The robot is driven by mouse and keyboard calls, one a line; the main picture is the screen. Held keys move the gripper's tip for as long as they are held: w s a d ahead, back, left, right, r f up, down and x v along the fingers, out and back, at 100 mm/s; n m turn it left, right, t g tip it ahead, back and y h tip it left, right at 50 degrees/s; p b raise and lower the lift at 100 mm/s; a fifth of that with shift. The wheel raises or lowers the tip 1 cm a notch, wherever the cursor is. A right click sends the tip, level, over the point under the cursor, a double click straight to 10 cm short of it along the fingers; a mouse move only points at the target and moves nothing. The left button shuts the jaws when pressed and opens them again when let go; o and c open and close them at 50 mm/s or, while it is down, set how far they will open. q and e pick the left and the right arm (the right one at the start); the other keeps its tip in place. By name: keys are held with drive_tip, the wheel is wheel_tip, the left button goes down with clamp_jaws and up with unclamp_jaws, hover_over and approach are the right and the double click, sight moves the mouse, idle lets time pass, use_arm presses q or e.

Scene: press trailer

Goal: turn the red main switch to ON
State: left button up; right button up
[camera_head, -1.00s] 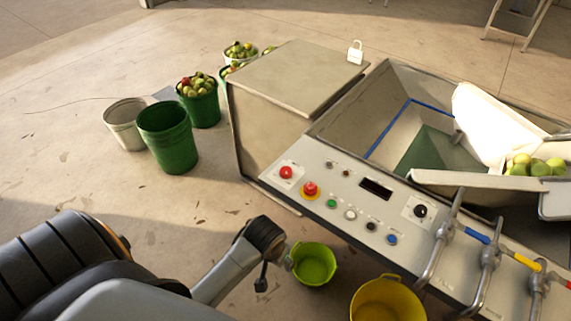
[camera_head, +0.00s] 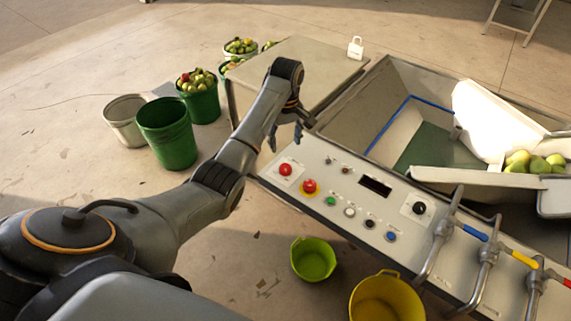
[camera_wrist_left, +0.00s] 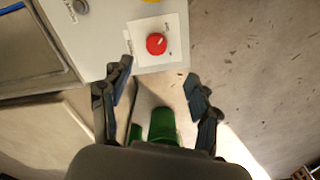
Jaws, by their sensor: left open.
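The red main switch (camera_head: 285,170) is a round red knob on a white plate at the left end of the control panel (camera_head: 335,178). In the left wrist view the red main switch (camera_wrist_left: 156,43) lies ahead of the fingers, with a pale mark on its face. My left gripper (camera_head: 285,138) hangs above the panel's left end, just behind the switch and apart from it. In the left wrist view my left gripper (camera_wrist_left: 160,82) is open and empty, its fingers spread wide. My right gripper is not in view.
A red emergency button (camera_head: 310,187) on a yellow ring sits close to the switch's right. Several small buttons and a black knob (camera_head: 419,208) follow along the panel. Valve levers stand further right. Green (camera_head: 314,259) and yellow (camera_head: 382,299) buckets stand in front.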

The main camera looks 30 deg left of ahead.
sight(286, 167)
use_arm(q)
drive_tip(key=shift+n, duration=0.4)
drive_tip(key=f, duration=0.7)
drive_tip(key=w+f, duration=0.1)
drive_tip(key=f, duration=0.3)
drive_tip(key=shift+a+f, duration=0.3)
drive_tip(key=shift+f, duration=0.05)
drive_tip(key=c, duration=1.2)
